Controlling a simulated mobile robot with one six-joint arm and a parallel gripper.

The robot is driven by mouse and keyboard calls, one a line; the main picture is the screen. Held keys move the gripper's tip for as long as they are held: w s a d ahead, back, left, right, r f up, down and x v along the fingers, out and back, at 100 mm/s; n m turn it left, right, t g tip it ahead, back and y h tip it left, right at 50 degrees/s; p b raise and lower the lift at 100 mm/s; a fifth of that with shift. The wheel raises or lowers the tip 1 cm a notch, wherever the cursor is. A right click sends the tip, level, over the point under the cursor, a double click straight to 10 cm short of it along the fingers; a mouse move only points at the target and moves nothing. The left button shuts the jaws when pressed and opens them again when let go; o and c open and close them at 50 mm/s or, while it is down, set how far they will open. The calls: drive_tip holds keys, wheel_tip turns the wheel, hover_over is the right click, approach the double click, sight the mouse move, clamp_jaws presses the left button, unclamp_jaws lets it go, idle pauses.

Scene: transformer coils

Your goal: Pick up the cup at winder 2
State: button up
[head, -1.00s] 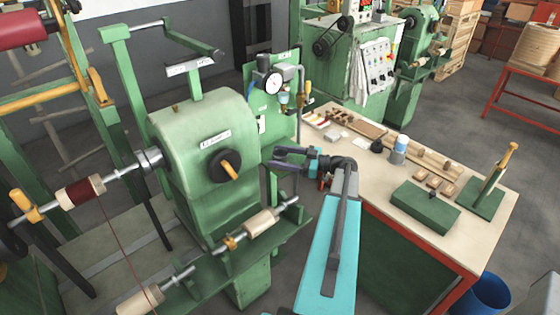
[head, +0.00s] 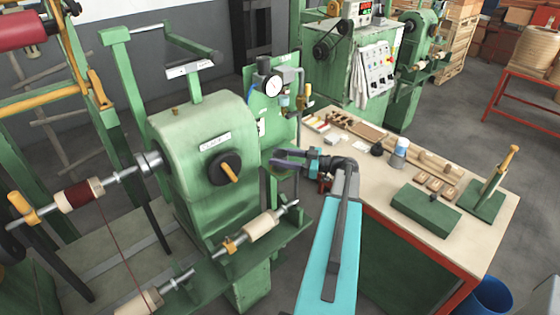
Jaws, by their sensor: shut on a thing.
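My gripper (head: 288,160) reaches left from the end of my arm, between the green winder (head: 205,150) and the workbench. Its fingers are shut beside the winder's right side, below the pressure gauge. A small dark rounded thing (head: 283,171) shows just under the fingers; it appears to be the cup, held between them. Most of it is hidden by the fingers, so its shape and contents cannot be made out.
The pressure gauge (head: 273,84) and its pipes stand just above my gripper. A spindle with a pale spool (head: 262,225) lies below left.

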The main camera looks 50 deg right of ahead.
drive_tip(key=shift+r+b, duration=0.65)
drive_tip(key=shift+r, duration=0.4)
drive_tip(key=s+d+r+b, duration=0.1)
drive_tip(key=s+d+b, duration=0.4)
drive_tip(key=d, duration=0.9)
drive_tip(key=shift+s+d+r, duration=0.15)
drive_tip(key=shift+s+r, duration=0.25)
drive_tip(key=shift+s, duration=0.7)
